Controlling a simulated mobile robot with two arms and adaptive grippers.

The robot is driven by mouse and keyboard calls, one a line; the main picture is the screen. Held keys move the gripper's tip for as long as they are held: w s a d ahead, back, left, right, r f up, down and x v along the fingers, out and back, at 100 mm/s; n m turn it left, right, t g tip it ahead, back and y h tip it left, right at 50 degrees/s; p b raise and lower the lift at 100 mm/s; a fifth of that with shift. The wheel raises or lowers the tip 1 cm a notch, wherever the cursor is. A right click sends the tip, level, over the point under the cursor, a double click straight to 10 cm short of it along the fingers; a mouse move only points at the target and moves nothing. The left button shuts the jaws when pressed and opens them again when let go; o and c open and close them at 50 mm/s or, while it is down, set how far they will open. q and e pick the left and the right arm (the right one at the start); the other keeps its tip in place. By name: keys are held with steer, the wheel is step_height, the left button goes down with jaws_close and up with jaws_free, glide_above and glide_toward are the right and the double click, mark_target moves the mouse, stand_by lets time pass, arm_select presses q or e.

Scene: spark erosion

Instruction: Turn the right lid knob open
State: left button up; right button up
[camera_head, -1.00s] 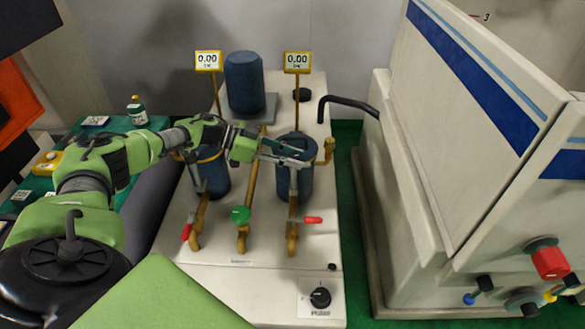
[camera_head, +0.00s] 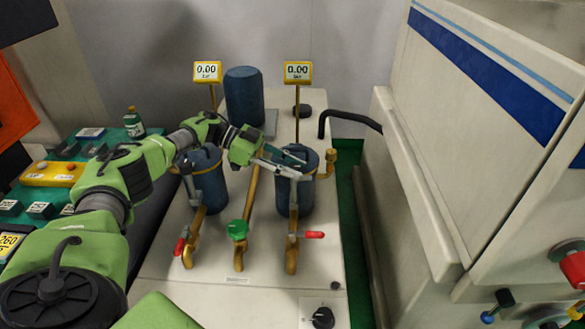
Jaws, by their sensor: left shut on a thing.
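The right blue canister (camera_head: 294,197) stands upright on the white bench, with its lid on top. My left gripper (camera_head: 297,167) reaches in from the left over this lid and is shut on the right lid knob. The knob itself is mostly hidden by the fingers, so I cannot tell how far it is turned. The left blue canister (camera_head: 209,188) stands to its left, partly behind my left arm. My right gripper is not in view.
Gauges (camera_head: 297,72) reading 0.00 stand on posts behind the canisters. A large white machine (camera_head: 470,150) fills the right. A tall blue cylinder (camera_head: 244,97) stands behind.

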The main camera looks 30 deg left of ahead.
arm_select(q)
steer(key=o, duration=1.1)
steer(key=shift+d, duration=0.15)
steer(key=v, duration=0.7)
steer(key=shift+a, duration=0.25)
